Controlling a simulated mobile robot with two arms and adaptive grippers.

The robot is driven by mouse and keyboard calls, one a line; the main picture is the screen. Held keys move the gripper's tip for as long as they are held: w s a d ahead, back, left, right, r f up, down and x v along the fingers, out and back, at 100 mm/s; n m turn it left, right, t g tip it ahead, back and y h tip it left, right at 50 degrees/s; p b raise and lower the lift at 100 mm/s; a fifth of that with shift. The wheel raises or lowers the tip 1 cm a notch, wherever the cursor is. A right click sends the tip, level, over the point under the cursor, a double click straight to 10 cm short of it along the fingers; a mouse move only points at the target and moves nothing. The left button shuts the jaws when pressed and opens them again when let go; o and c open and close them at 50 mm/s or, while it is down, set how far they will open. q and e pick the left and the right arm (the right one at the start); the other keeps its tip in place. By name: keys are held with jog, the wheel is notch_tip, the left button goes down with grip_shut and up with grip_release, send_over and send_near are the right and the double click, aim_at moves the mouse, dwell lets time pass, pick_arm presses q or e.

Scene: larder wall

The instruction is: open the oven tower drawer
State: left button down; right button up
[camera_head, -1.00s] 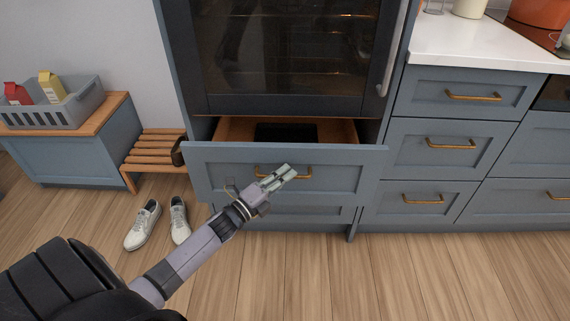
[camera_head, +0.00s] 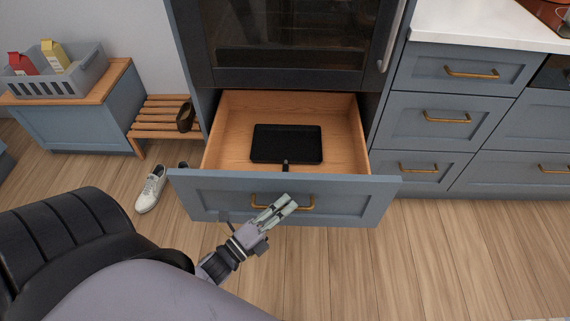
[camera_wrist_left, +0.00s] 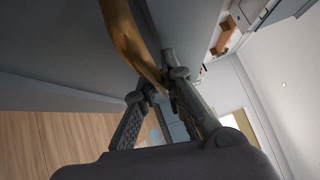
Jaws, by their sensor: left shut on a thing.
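The oven tower drawer (camera_head: 350,197) is a blue-grey front under the dark oven, pulled well out. Its wooden inside shows, with a black flat pan (camera_head: 287,143) lying in it. My left gripper (camera_head: 280,206) is shut on the drawer's brass handle (camera_head: 304,203), near the middle of the front. In the left wrist view the brass handle (camera_wrist_left: 130,38) runs down between the fingers (camera_wrist_left: 155,92). The fingers hide part of the handle. My right gripper is not in view.
Cabinets with brass-handled drawers (camera_head: 432,120) stand at the right, shut. At the left are a slatted wooden bench (camera_head: 160,115), a white shoe (camera_head: 150,188) on the floor and a grey crate (camera_head: 58,75) with cartons. The wooden floor in front is clear.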

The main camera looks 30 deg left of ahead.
pick_arm(q)
jog(key=shift+s+d, duration=0.5)
jog(key=shift+s, duration=0.3)
jog(key=shift+s+d, duration=0.45)
jog(key=shift+s, duration=0.35)
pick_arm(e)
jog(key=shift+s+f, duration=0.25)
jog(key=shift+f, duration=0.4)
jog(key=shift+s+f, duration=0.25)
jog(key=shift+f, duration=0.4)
pick_arm(q)
jog(key=shift+f, duration=0.1)
jog(key=c, duration=1.7)
grip_release()
jog(key=v, duration=1.2)
